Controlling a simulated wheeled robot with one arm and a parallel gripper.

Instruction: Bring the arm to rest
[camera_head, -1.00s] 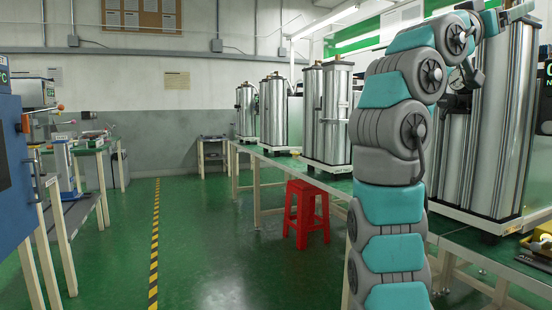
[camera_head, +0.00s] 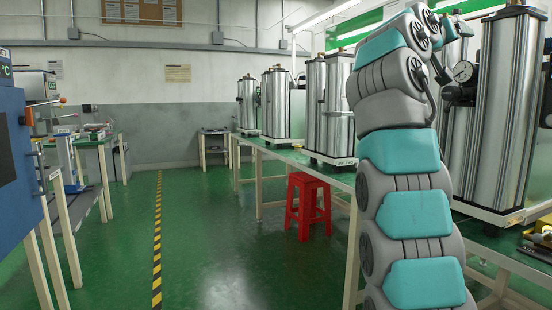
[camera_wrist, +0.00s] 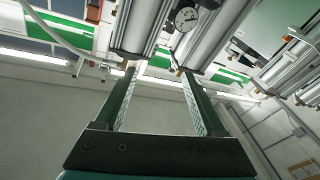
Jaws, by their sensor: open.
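My gripper (camera_wrist: 159,72) shows in the wrist view with its two fingers apart and nothing between them. Beyond the fingertips are shiny metal columns (camera_wrist: 205,45) and a round dial gauge (camera_wrist: 187,18), seen tilted. My grey and teal arm stands upright in the right foreground of the head view and bends at the top near the upper picture edge. I cannot make out my gripper in the head view.
Large metal sieve columns (camera_head: 506,115) stand on the bench behind my arm. More columns (camera_head: 331,105) stand farther back. A red stool (camera_head: 308,205) is beside the bench. A blue machine (camera_head: 18,165) is at the left. The green floor (camera_head: 215,240) between is clear.

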